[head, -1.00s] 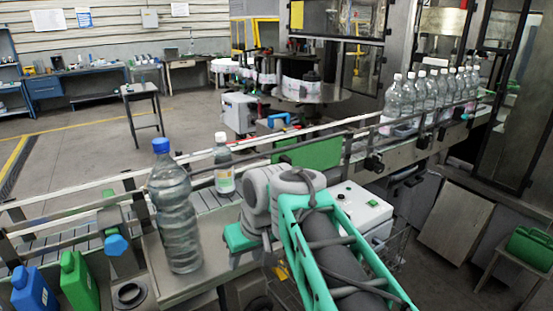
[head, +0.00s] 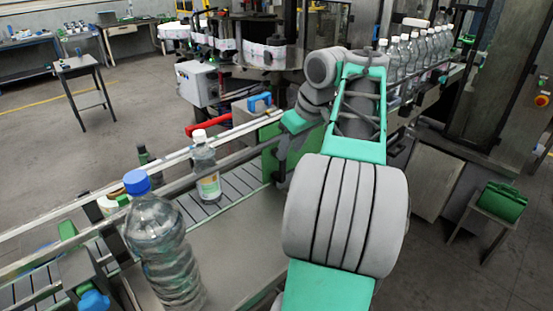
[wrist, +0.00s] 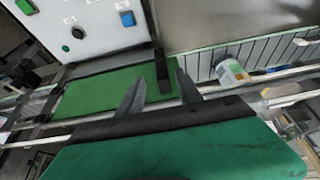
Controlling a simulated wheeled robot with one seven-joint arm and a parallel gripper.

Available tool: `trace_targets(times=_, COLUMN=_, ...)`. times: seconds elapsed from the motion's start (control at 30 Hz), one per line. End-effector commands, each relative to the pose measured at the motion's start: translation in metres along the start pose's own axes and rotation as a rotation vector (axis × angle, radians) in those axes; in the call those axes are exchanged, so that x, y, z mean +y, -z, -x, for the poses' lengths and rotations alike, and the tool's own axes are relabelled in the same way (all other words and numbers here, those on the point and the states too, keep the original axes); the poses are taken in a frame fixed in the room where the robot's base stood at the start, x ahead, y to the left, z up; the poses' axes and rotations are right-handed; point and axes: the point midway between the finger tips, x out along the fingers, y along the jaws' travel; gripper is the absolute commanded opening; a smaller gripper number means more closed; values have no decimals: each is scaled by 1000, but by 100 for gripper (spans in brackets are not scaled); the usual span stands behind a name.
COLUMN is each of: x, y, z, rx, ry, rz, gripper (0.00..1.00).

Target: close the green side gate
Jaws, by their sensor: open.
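The green side gate (head: 270,148) is a flat green panel at the conveyor, partly hidden behind my arm in the head view. In the wrist view the green panel (wrist: 88,98) lies beyond my fingers, with an upright black bar (wrist: 161,70) at its right end. My gripper (wrist: 160,77) is open, with one finger to each side of the lower part of the bar. I cannot tell whether the fingers touch it. In the head view my gripper (head: 279,172) is small and dark beside the panel.
A large blue-capped bottle (head: 160,245) stands at the front left. A smaller labelled bottle (head: 205,168) stands on the conveyor, left of the gate. Several clear bottles (head: 410,58) line the far conveyor. A control box (wrist: 90,28) with buttons is close to my gripper.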

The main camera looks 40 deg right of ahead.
Motion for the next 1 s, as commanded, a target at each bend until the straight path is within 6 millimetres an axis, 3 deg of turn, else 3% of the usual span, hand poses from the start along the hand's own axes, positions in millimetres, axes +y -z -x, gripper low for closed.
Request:
trace_targets(times=0.2, x=-3, y=-1, z=-44, rx=-1, ry=5, rz=2, gripper=42)
trace_targets(times=0.4, x=-2, y=0, z=-71, rx=0, ry=3, rz=0, gripper=42)
trace_targets(times=0.7, x=-1, y=0, z=-74, rx=1, ry=0, rz=0, gripper=42)
trace_targets(times=1.0, x=-1, y=0, z=-74, rx=0, ry=1, rz=-1, gripper=17)
